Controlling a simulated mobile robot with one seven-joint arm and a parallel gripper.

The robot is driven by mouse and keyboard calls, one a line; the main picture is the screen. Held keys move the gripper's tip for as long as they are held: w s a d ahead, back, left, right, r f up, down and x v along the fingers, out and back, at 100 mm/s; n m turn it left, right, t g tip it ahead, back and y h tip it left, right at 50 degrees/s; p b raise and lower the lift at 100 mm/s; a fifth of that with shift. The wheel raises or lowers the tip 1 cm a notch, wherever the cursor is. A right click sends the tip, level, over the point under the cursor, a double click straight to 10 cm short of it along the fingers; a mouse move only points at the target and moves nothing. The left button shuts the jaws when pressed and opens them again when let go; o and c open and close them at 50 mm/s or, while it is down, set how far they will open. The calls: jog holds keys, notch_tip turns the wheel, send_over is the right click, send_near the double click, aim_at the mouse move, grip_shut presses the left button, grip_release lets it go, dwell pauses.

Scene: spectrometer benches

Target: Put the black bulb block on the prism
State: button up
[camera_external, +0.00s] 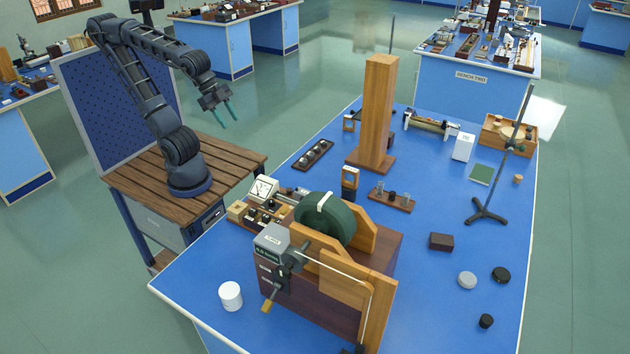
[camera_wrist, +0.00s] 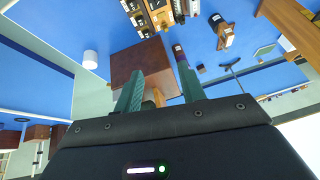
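My gripper (camera_external: 229,121) is raised above the wooden side table, left of the blue bench. Its two teal fingers are apart with nothing between them; they also show in the wrist view (camera_wrist: 161,72). A black block (camera_external: 350,195) stands upright on the bench behind the green-wheeled machine, with a wood-framed round part at its top. It may be the black bulb block, but the bulb is too small to make out. I cannot clearly identify a prism. My gripper is well apart from the bench objects.
The wooden machine with a green wheel (camera_external: 325,218) fills the bench's near middle. A tall wooden post (camera_external: 377,110) rises behind it. A metal stand (camera_external: 487,211) is at right. A white cylinder (camera_external: 230,296) is at front left. Bench surface is free around the dark brown block (camera_external: 441,241).

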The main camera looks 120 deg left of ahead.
jog(key=shift+n+g+h, duration=0.4)
jog(key=shift+n+g, duration=0.1)
jog(key=shift+n, duration=0.2)
jog(key=s, duration=0.1)
jog(key=s+d+f, duration=0.1)
jog(key=s, duration=0.1)
jog(key=s+d+f, duration=0.1)
jog(key=s, duration=0.1)
jog(key=shift+f, duration=0.1)
dwell(0.4)
